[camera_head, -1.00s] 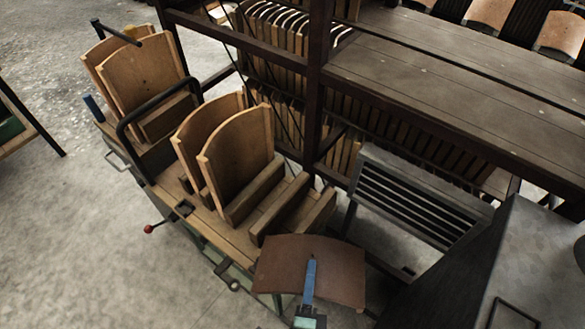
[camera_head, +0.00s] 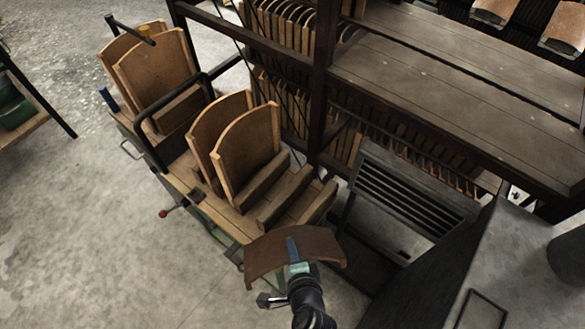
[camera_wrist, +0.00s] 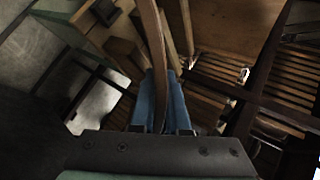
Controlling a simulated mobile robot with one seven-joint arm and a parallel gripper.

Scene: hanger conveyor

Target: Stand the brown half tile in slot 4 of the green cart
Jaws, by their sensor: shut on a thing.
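My gripper (camera_head: 293,254) is shut on the brown half tile (camera_head: 268,257), a curved dark brown panel, in the head view. The tile is held at the near right end of the green cart (camera_head: 233,252), and overlaps that end in the picture. In the wrist view the tile (camera_wrist: 151,45) is seen edge-on between the blue fingertips (camera_wrist: 160,103). The cart's wooden deck carries parallel wooden bars; the gap between the two nearest bars (camera_head: 285,197) is empty. Pale tiles (camera_head: 247,145) stand in slots farther along the cart. The slot numbers cannot be read.
A dark steel rack (camera_head: 440,95) with shelves of tiles stands behind the cart. A grey slatted stand (camera_head: 412,195) is to the right of the cart's near end. A black hoop handle (camera_head: 150,125) rises from the cart. Open concrete floor lies at the left front.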

